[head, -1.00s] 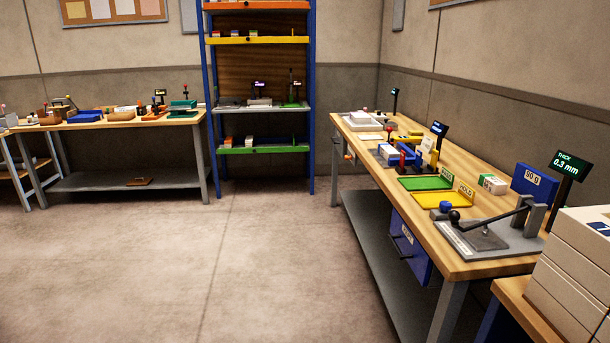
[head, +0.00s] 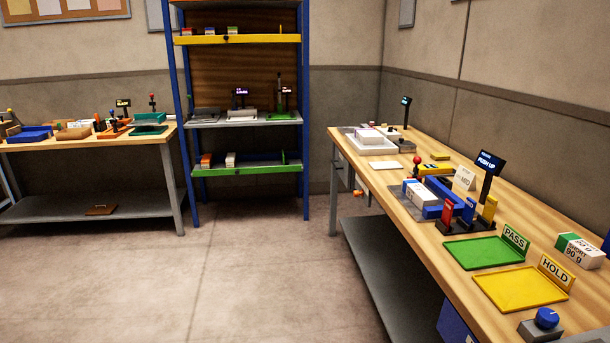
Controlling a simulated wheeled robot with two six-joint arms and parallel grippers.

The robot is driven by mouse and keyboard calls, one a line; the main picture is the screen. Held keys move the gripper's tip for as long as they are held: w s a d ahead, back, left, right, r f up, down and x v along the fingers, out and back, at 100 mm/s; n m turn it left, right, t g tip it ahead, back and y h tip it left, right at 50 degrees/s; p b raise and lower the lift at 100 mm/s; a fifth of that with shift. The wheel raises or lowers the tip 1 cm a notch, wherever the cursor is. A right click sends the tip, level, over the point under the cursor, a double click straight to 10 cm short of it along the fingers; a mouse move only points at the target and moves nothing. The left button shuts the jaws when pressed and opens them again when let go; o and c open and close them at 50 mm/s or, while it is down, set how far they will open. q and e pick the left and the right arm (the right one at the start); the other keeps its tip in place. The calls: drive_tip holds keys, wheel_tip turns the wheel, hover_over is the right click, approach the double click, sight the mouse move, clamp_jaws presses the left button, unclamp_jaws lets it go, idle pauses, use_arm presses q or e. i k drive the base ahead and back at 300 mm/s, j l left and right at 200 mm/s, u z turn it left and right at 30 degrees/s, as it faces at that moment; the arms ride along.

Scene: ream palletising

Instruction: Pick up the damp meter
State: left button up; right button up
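No object in the head view is clearly labelled as a damp meter. Three small upright handheld pieces stand in a dark holder on the right bench: a red one (head: 447,216), a blue one (head: 469,211) and a yellow one (head: 488,210). I cannot tell whether one of them is the damp meter. Neither of my grippers is in view.
The right bench (head: 424,232) carries a green PASS tray (head: 484,252), a yellow HOLD tray (head: 515,289), a blue fixture (head: 438,190), a PUSH UP display (head: 489,162) and a white ream (head: 580,251). A blue shelf rack (head: 303,170) stands ahead. The floor (head: 255,275) is clear.

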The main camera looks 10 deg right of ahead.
sight(424, 170)
drive_tip(key=i+j+z, duration=0.1)
drive_tip(key=i+z, duration=0.3)
drive_tip(key=i, duration=0.15)
drive_tip(key=i+j+z, duration=0.3)
drive_tip(key=i+z, duration=0.15)
drive_tip(key=i+j+z, duration=0.4)
drive_tip(key=i+j, duration=0.05)
drive_tip(key=i, duration=0.05)
